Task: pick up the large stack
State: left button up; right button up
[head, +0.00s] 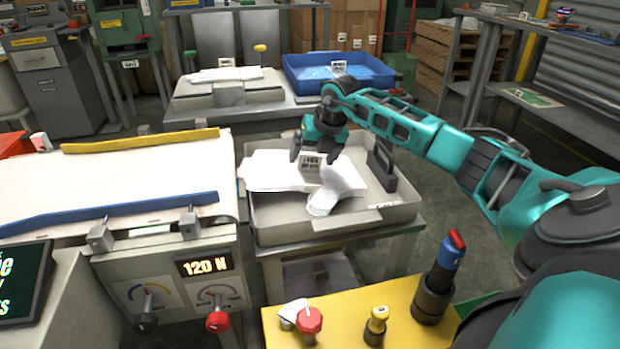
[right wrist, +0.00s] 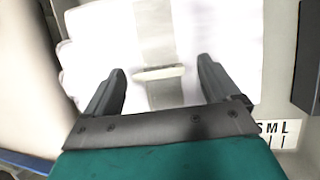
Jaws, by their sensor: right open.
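A white stack (head: 268,172) lies in a grey tray (head: 285,228) in the head view. In the right wrist view the white stack (right wrist: 205,40) has a pale grey band (right wrist: 152,30) across it. My right gripper (head: 317,158) is over the tray, with its fingers pointing down at the white material. In the right wrist view the same gripper (right wrist: 160,88) is open, with the stack and band showing between its fingers. I cannot tell whether the fingers touch the stack. A white piece (head: 325,200) spreads toward the tray's front. My left gripper is not in view.
A dark upright handle-like part (head: 382,166) stands at the tray's right side. A white-topped machine (head: 130,172) with blue and yellow rails is close on the left. A yellow panel (head: 345,306) with knobs is in front. A blue bin (head: 340,75) stands behind.

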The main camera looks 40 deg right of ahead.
jog(key=shift+w+f, duration=0.25)
jog(key=shift+f, duration=0.3)
jog(key=shift+w+f, duration=0.1)
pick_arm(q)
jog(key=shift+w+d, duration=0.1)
pick_arm(e)
jog(key=c, duration=1.2)
